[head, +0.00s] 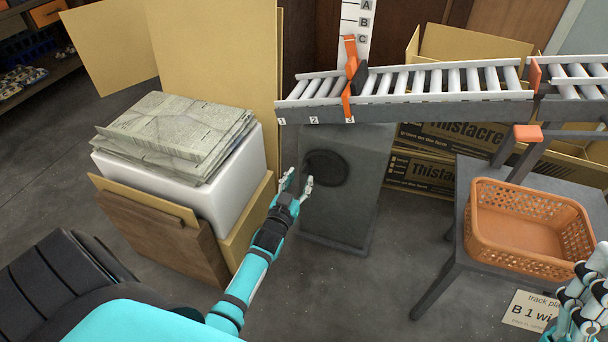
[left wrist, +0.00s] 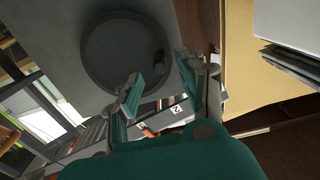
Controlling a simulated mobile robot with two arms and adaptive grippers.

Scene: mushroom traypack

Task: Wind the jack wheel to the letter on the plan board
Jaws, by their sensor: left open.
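The jack wheel (head: 326,168) is a dark round disc on the front of a grey pedestal under the roller track; it also shows in the left wrist view (left wrist: 105,55) with a small knob (left wrist: 158,60) near its rim. My left gripper (head: 298,180) is open in front of the wheel. In the left wrist view its fingertips (left wrist: 160,72) are either side of the knob's line; contact cannot be told. The white letter scale (head: 361,20) shows A, B and C, with an orange bracket (head: 350,75) near C. The plan board (head: 532,311) reads "track pla…, B 1 wi…", partly cut off.
The roller track (head: 420,108) crosses above the pedestal. A white box with stacked sheets (head: 175,130) stands left of my left arm. An orange basket (head: 515,255) sits on a grey table at right. Part of my right arm shows at the lower right edge.

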